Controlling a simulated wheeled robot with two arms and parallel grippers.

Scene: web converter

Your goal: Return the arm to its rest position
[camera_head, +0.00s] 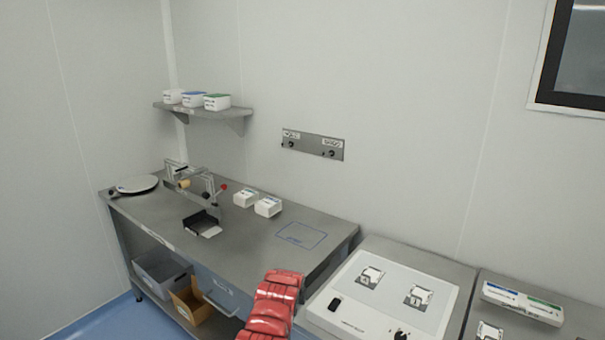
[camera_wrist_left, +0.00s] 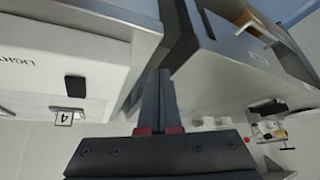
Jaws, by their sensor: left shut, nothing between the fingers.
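My red arm (camera_head: 268,308) rises from the bottom edge of the head view, in front of the right end of the steel workbench (camera_head: 335,228). Its gripper does not show in the head view. In the left wrist view my left gripper (camera_wrist_left: 160,78) is shut and empty, with its dark fingers together. The fingers lie in the picture between the white-topped unit (camera_wrist_left: 75,50) on the left and the grey workbench (camera_wrist_left: 225,75) on the right. Nothing is seen touching them. My right gripper is in neither view.
The white panel unit (camera_head: 330,318) stands right of the workbench. The bench carries small white boxes (camera_head: 267,207), a black tray (camera_head: 197,222), a round plate (camera_head: 137,184) and a metal fixture (camera_head: 190,180). A wall shelf (camera_head: 235,112) is above. The blue-outlined area (camera_head: 302,235) is bare.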

